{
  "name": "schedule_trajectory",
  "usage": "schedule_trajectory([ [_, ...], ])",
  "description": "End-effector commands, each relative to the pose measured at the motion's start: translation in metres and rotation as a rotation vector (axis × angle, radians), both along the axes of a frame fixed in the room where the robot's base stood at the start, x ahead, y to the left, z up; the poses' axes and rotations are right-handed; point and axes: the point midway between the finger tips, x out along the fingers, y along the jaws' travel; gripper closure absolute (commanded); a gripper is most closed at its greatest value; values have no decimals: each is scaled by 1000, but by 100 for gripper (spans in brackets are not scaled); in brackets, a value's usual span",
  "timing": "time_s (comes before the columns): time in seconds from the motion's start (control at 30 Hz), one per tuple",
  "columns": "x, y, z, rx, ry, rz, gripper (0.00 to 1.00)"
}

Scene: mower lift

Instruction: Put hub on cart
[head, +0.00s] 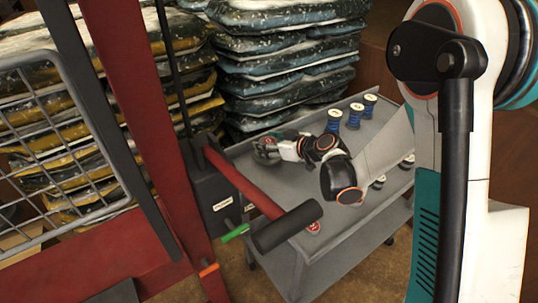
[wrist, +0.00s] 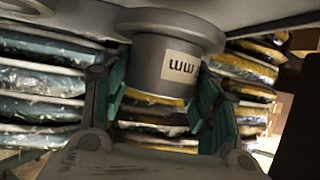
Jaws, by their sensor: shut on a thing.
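A grey flanged hub (wrist: 178,68) with a pale lettered label is between the teal finger pads of my gripper (wrist: 163,100) in the wrist view. My gripper is shut on it. In the head view my gripper (head: 282,149) reaches over the far left part of the grey cart (head: 232,153), and the hub (head: 265,150) shows small at its tip. The hub's wide flange is close to a grey surface at the top of the wrist view. I cannot tell whether they touch.
Several small spools, some blue (head: 355,115), stand on the cart. Stacked bags (head: 285,65) rise behind it. A red lift frame (head: 140,90) with a black-gripped lever (head: 287,227) and a wire basket (head: 50,130) stand at the left.

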Motion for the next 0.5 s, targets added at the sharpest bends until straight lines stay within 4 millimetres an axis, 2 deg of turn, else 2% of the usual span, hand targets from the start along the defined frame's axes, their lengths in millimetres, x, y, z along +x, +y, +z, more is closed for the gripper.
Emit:
schedule_trajectory([
  [0.3,0,0,-38,1,0,0,100],
  [0.5,0,0,-39,1,0,0,100],
])
